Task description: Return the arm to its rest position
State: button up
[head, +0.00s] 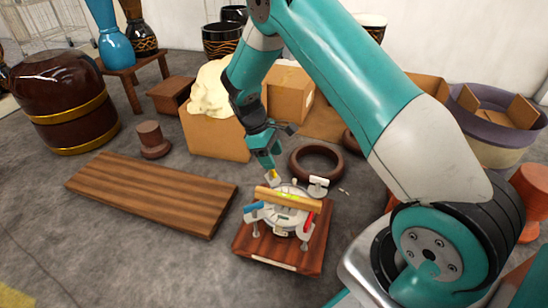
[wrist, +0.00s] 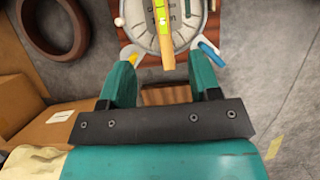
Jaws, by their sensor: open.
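My arm reaches from the right over the work area in the head view. My gripper (head: 270,168) is at its end, low, just behind a round metal fixture (head: 268,213) on a reddish wooden board (head: 242,246). In the wrist view my gripper (wrist: 162,68) has its two teal fingers spread wide with nothing held between them. A wooden bar with a yellow-green strip (wrist: 165,38) lies across the fixture and its end points into the gap between the fingers. The bar also shows in the head view (head: 300,200). Contact between fingers and fixture cannot be told.
A dark ring (head: 316,162) lies behind the fixture. A cardboard box (head: 215,135) with a cream lumpy mass (head: 210,92) stands beside my arm, with another box (head: 288,92) behind. A long plank (head: 150,192) lies at left. The grey floor in front is clear.

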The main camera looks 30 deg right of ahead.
dwell(0.4)
jog(key=s+a+r+t+y+p, duration=0.1)
jog(key=s+a+r, duration=0.15)
jog(key=r, duration=0.45)
jog(key=s+a+r+t+y+p, duration=0.1)
jog(key=a+r+p, duration=0.1)
jog(key=a+r, duration=0.35)
jog(key=s+a+r+t+y+p, duration=0.1)
jog(key=s+a+r+y+p, duration=0.1)
jog(key=s+a+r, duration=0.4)
jog(key=s+a+r+y+p, duration=0.1)
jog(key=s+r, duration=0.7)
jog(key=s, duration=0.1)
jog(key=s+a+r+t+y+p, duration=0.1)
jog(key=s+a+r+y+p, duration=0.1)
jog(key=s+a+r, duration=0.4)
notch_tip(320, 180, up, 38)
jog(key=s+d+p, duration=0.2)
jog(key=p, duration=3.5)
jog(key=shift+r+m+p, duration=0.2)
jog(key=shift+m+p, duration=0.1)
